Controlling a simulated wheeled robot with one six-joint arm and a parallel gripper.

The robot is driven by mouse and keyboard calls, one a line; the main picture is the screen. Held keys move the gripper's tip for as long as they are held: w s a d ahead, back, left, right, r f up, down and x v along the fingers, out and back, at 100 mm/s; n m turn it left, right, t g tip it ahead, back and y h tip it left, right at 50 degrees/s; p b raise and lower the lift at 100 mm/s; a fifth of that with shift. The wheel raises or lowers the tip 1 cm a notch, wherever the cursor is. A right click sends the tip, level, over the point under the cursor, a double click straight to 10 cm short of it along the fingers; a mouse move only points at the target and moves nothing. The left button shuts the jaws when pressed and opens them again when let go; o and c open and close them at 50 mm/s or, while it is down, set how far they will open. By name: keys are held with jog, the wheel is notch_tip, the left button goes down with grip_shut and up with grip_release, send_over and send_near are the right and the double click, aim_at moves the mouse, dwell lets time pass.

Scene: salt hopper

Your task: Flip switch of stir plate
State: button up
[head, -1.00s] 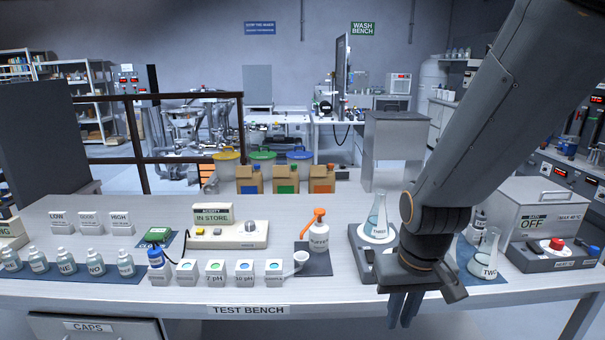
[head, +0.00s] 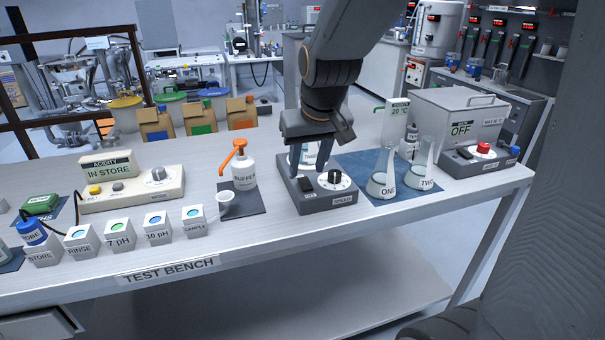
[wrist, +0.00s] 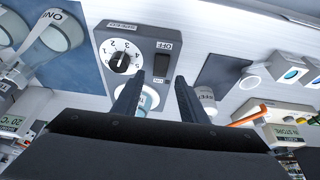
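The stir plate (head: 318,203) is a grey box with a white dial and a SPEED label, near the front of the bench. Its black rocker switch (head: 305,184) is left of the dial. In the wrist view, the switch (wrist: 160,66) has an OFF label at its far end and a partly covered label at its near end. My gripper (head: 314,165) points down above the plate's rear half. In the wrist view, my gripper (wrist: 159,80) is open and empty, its fingertips on either side of the switch's near end. A flask on the plate is mostly hidden behind my fingers.
Flask ONE (head: 382,181) and flask TWO (head: 421,172) stand on a blue mat right of the plate. A bath marked OFF (head: 460,118) is at the right. The bench front before the plate is clear.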

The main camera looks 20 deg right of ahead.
aim_at(304, 180)
jog(key=shift+x, duration=1.8)
jog(key=shift+c, duration=0.4)
grip_shut()
jog(key=g+p, duration=0.1)
jog(key=p, duration=0.1)
jog(key=shift+w+r+p, duration=0.1)
jog(key=shift+r+p, duration=0.05)
jog(key=shift+p, duration=0.25)
jog(key=g+p, duration=0.2)
jog(key=p, duration=0.1)
jog(key=shift+w, duration=0.35)
jog(key=shift+o, duration=0.4)
grip_release()
jog(key=shift+f, duration=0.25)
